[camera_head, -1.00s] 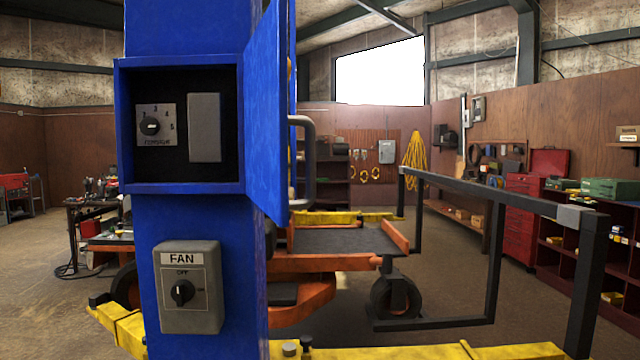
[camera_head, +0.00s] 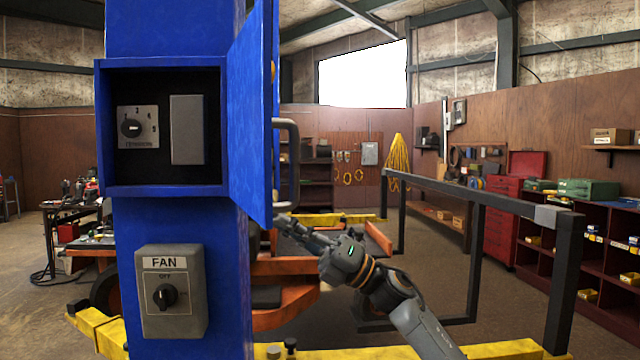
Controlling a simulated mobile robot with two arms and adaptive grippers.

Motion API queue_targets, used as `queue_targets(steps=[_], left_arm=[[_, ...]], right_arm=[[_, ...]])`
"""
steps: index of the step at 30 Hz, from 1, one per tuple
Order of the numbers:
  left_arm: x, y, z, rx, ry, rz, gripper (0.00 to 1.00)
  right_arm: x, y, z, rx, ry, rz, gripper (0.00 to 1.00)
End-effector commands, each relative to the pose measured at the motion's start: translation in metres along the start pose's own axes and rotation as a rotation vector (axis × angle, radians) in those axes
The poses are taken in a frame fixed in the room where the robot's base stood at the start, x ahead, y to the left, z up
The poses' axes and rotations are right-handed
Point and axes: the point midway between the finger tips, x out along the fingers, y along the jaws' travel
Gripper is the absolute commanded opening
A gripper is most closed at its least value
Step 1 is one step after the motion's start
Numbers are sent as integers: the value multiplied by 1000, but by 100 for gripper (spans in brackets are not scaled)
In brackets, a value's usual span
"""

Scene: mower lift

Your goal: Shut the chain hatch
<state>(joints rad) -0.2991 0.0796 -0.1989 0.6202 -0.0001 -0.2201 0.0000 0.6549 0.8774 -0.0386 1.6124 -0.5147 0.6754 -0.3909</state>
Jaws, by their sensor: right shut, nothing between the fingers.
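The chain hatch (camera_head: 251,120) is a blue door hinged on the right side of a blue box (camera_head: 103,130) on the blue column. It stands open, swung out toward me, with a grey bar handle (camera_head: 293,165) on its right face. Inside the box are a tension dial (camera_head: 138,128) and a grey block (camera_head: 187,130). My right gripper (camera_head: 284,220) is shut and empty. It reaches in from the lower right, with its fingertips near the lower end of the handle and the hatch's lower edge. I cannot tell whether it touches. My left gripper is not in view.
A fan switch box (camera_head: 170,291) is mounted on the column below the open box. A dark metal frame (camera_head: 480,200) stands at the right, close to my right arm. Yellow lift beams (camera_head: 420,352) run along the bottom. An orange mower deck (camera_head: 285,310) is behind the column.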

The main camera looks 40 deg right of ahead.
Motion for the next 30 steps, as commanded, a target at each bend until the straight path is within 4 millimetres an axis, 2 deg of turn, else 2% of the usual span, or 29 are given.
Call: queue_targets(steps=[1,4,6,9,12,16,20,25,30], left_arm=[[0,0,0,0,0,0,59],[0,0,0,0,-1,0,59],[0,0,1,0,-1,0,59],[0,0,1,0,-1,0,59],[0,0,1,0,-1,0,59],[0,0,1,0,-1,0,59],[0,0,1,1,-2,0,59],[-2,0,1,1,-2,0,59],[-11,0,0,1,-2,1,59]], right_arm=[[-1,26,17,-110,76,21,0],[-15,69,37,-307,240,43,0],[-32,97,50,-428,346,44,0],[-61,129,64,-565,470,34,0],[-88,153,72,-654,562,19,0],[-111,169,76,-710,629,6,0],[-113,172,74,-723,651,3,0],[-94,166,60,-722,654,5,0],[-63,160,41,-720,653,5,0]])
